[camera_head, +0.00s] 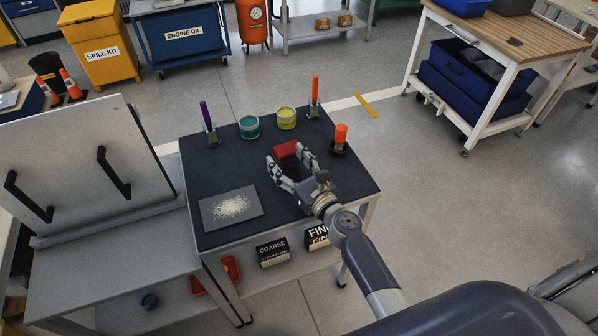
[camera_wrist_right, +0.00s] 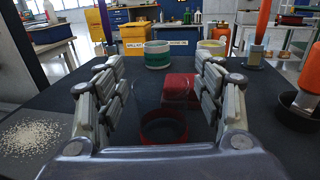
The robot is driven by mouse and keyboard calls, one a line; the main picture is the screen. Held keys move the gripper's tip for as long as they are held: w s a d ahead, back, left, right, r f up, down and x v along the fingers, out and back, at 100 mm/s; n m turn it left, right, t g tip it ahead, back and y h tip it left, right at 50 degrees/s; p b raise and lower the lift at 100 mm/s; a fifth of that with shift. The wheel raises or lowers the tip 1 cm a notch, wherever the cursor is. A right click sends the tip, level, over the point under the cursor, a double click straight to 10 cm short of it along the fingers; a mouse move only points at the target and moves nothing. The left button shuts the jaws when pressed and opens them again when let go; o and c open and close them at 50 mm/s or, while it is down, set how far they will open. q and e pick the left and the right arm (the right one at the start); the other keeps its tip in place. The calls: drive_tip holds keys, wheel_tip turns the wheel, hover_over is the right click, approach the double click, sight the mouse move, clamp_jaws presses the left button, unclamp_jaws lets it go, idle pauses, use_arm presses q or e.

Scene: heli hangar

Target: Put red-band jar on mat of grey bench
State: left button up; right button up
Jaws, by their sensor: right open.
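The red-band jar (camera_wrist_right: 163,128) looks clear, with a red ring low on it. It stands between the spread fingers of my right gripper in the wrist view. My right gripper (camera_head: 292,165) is open over the dark bench top (camera_head: 222,165), low beside the jar; I cannot tell whether a finger touches it. A red block-like thing (camera_wrist_right: 180,87) stands just beyond the jar; it also shows at the fingertips in the head view (camera_head: 286,150). A grey square mat (camera_head: 252,208) with pale grains lies on the dark top at left. My left gripper is not in view.
A green-band jar (camera_head: 249,127) and a yellow-band jar (camera_head: 287,118) stand at the back. A purple upright (camera_head: 206,115) and orange uprights (camera_head: 315,90) (camera_head: 340,135) stand near the edges. A grey bench with a handled panel (camera_head: 80,165) adjoins at left.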

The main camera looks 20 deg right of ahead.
drive_tip(key=b+v, duration=0.2)
drive_tip(key=v, duration=0.9)
drive_tip(key=shift+s+d+f, duration=0.1)
drive_tip(key=shift+s+d, duration=0.1)
drive_tip(key=shift+s, duration=0.35)
